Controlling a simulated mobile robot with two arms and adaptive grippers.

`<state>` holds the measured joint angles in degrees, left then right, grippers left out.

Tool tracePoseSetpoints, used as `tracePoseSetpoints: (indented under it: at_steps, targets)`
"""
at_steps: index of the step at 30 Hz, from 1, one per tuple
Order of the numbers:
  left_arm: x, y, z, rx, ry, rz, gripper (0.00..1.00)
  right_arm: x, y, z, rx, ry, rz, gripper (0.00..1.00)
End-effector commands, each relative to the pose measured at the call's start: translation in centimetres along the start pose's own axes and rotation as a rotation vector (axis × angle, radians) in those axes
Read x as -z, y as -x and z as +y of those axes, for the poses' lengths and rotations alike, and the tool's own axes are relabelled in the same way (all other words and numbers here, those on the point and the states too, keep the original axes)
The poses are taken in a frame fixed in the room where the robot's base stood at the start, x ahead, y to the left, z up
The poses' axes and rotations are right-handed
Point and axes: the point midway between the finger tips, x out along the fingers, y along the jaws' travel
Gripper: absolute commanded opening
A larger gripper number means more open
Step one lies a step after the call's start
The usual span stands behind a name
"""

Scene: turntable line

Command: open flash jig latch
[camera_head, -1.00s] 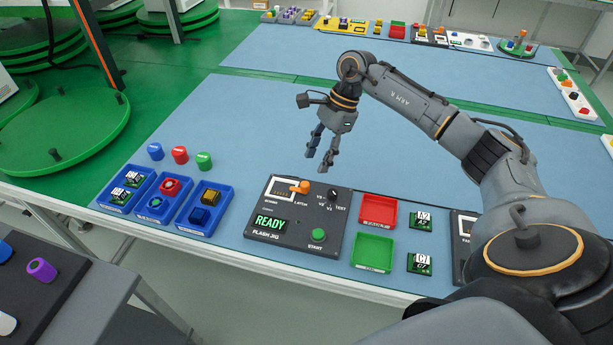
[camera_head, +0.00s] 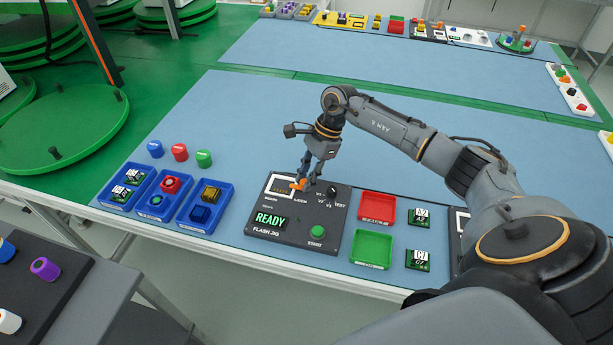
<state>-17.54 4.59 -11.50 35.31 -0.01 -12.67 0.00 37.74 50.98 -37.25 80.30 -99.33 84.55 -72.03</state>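The flash jig (camera_head: 292,245) is a dark box on the blue mat. Its green display reads READY. The orange latch (camera_head: 298,185) sits at the jig's upper part, beside the light board slot (camera_head: 277,191). My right gripper (camera_head: 307,181) points down at the latch with its fingers a little apart. The fingertips are right at the latch and partly cover it; whether they touch it cannot be told. My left gripper is not in view.
The jig carries a black selector knob (camera_head: 332,192) and a green start button (camera_head: 317,231) near the gripper. Blue bins (camera_head: 205,207) stand left. A red tray (camera_head: 378,207) and a green tray (camera_head: 371,250) stand right.

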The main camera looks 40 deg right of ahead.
Motion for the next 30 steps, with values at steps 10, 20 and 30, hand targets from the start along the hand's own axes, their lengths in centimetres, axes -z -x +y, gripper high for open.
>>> tracePoseSetpoints:
  at_steps: [10,20,30]
  targets:
    - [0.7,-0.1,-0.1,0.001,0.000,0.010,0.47,0.0,0.0,0.0,0.007,-0.015,0.001,0.00]
    - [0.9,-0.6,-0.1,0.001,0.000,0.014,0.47,0.1,0.0,0.2,0.071,-0.170,0.003,0.00]
    - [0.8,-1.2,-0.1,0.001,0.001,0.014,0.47,0.0,-0.1,0.4,0.191,-0.456,0.002,0.00]
